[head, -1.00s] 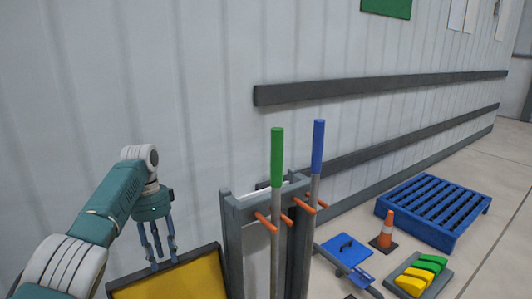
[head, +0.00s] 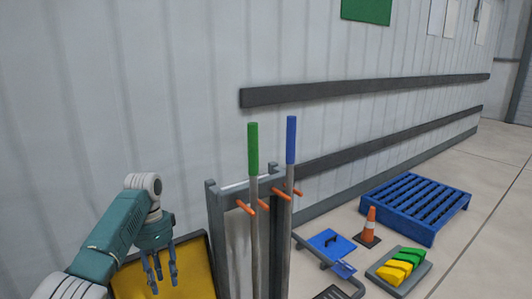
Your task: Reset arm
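My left arm comes in from the lower left of the head view. Its teal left gripper (head: 158,274) points down in front of a yellow panel with a dark frame (head: 192,273). The fingers look spread apart, with nothing seen between them. Their tips overlap the yellow panel in the picture; I cannot tell whether they touch it. My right gripper is not in the view.
A grey rack (head: 217,232) with orange pegs holds a green-handled tool (head: 253,150) and a blue-handled tool (head: 291,140). Right of it are a traffic cone (head: 371,224), a blue pallet (head: 416,205) and a tray with yellow and green pieces (head: 385,280). Floor at far right is clear.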

